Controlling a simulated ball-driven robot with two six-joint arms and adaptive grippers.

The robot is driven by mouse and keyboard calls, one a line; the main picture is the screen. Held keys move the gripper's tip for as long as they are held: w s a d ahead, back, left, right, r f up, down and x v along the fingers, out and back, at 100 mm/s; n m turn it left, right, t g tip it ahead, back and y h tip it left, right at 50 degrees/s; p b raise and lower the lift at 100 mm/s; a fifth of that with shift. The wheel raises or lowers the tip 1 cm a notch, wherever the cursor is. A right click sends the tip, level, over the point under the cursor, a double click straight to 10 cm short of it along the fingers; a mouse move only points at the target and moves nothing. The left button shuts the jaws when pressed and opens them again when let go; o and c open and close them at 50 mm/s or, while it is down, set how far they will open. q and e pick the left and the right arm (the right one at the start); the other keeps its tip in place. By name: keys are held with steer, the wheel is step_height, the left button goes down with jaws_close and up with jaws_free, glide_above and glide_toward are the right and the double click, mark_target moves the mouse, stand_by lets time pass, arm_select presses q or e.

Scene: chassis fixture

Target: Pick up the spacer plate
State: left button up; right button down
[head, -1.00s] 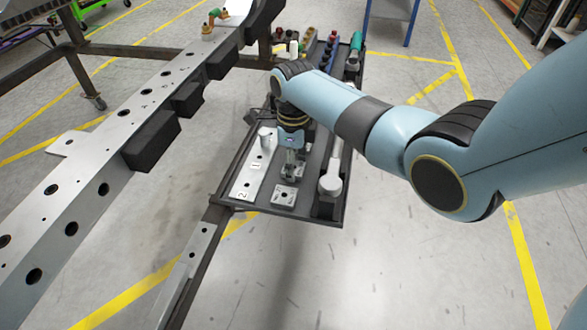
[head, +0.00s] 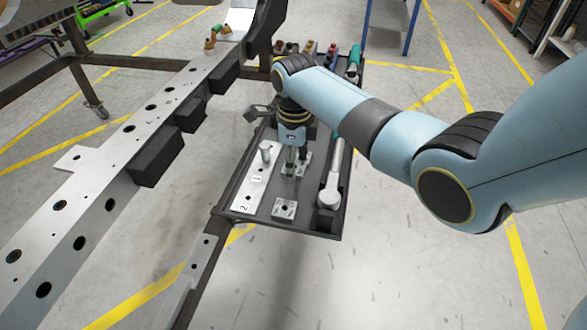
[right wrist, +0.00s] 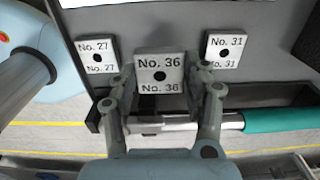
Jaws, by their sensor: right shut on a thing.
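In the right wrist view, a square silver spacer plate marked No. 36 (right wrist: 160,66) sits between the two fingertips of my right gripper (right wrist: 160,84). The fingers are shut on its sides. In the head view my right gripper (head: 291,167) points down over the dark tray (head: 270,226); the fingers hide part of the plate there. A similar plate marked No. 27 (right wrist: 97,54) lies to the left in the wrist view, and one marked No. 31 (right wrist: 226,49) to the right. One loose plate (head: 285,209) shows near the tray's front edge. My left gripper is not in view.
A silver bar (head: 250,190) marked 1 and 2, with an upright pin, lies on the tray's left. A tool with a green handle (right wrist: 270,118) lies along the right side. A long drilled beam (head: 105,200) runs left of the tray. Floor to the right is clear.

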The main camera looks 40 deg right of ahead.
steer(key=s+d+r+p, duration=0.3)
steer(key=s+d+r, duration=0.3)
steer(key=s+d, duration=0.2)
steer(key=shift+d+r+p, duration=0.2)
steer(key=shift+p, duration=0.2)
steer(key=shift+r, duration=0.1)
steer(key=shift+r+p, duration=2.15)
steer(key=shift+p, duration=1)
